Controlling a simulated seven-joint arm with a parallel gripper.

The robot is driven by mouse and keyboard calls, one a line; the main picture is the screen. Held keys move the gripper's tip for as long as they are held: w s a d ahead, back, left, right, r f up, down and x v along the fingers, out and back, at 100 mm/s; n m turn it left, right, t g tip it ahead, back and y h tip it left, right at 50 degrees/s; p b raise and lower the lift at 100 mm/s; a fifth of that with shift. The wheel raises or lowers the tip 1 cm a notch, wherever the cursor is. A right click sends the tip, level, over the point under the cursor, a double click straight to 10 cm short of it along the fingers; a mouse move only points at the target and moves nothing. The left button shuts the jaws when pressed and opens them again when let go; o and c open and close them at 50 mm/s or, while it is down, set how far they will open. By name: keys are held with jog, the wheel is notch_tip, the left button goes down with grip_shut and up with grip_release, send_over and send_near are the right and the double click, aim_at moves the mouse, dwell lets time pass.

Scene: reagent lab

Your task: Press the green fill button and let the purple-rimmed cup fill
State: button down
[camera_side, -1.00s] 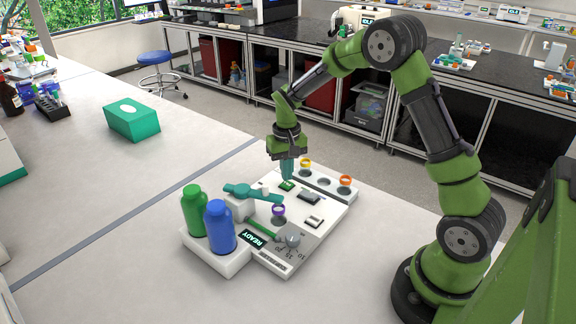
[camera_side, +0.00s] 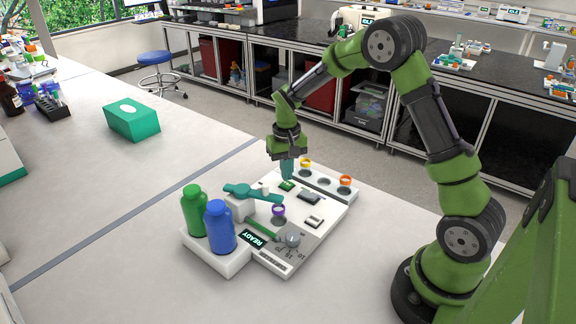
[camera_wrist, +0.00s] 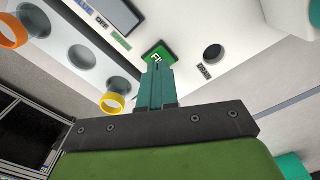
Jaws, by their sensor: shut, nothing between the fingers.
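My gripper (camera_side: 288,177) is shut and empty, pointing down just above the green fill button (camera_side: 287,186) on the white dispenser panel. In the wrist view the closed teal fingertips (camera_wrist: 157,66) overlap the near edge of the green button (camera_wrist: 161,53); whether they touch it I cannot tell. The purple-rimmed cup (camera_side: 278,211) stands on the panel near the teal dispensing arm. The display (camera_side: 253,239) reads READY. The cup's contents are too small to see.
A yellow-rimmed cup (camera_side: 305,163) and an orange-rimmed cup (camera_side: 345,181) sit in the rack behind the panel. Green (camera_side: 196,212) and blue (camera_side: 219,228) bottles stand at the left front. A dial (camera_side: 292,240) is at the panel's front. A tissue box (camera_side: 132,120) stands farther left; the table between is clear.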

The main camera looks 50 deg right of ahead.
aim_at(287, 184)
jog(key=shift+f, duration=1.05)
jog(key=shift+r, duration=3.55)
jog(key=shift+s+f, duration=0.1)
jog(key=shift+f, duration=0.1)
jog(key=s+a+r+t, duration=0.2)
jog(key=s+a+r, duration=0.2)
jog(key=s+r, duration=0.1)
jog(key=s+a+r+n+t+y, duration=0.1)
jog(key=s+a+r, duration=0.3)
jog(key=s, duration=0.4)
jog(key=s+a+r+n+t+y, duration=0.1)
jog(key=s+a+r+t, duration=0.2)
jog(key=s+r, duration=0.3)
jog(key=shift+s+a+t, duration=0.4)
jog(key=shift+s+t, duration=0.2)
jog(key=shift+s, duration=0.05)
